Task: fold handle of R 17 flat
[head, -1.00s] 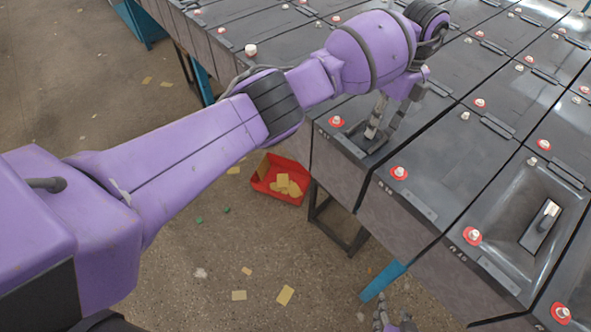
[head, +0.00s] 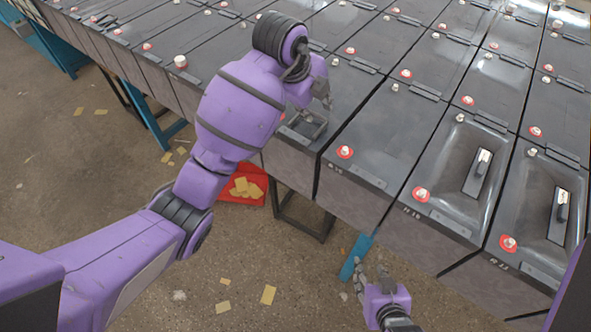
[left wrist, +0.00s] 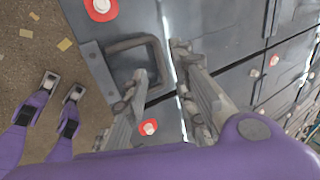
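A dark loop handle (head: 302,124) is at the front edge of the battery under my left gripper; it also shows in the left wrist view (left wrist: 126,43), beside its grey mounting plate (left wrist: 97,69). The loop looks raised at an angle; its exact tilt is unclear. I cannot read that battery's label. My left gripper (head: 322,94) is just above and behind the handle. In the left wrist view its fingers (left wrist: 162,62) are apart, one close to the loop; contact is unclear. My right gripper (head: 370,268) is open and empty, low in front of the row.
Neighbouring batteries with red-ringed terminals (head: 345,152) stand close together to the right. Two have recessed tops with a light-and-dark piece inside (head: 478,172). A red bin (head: 240,198) with yellow pieces stands on the floor, left of the row. Open floor lies in front.

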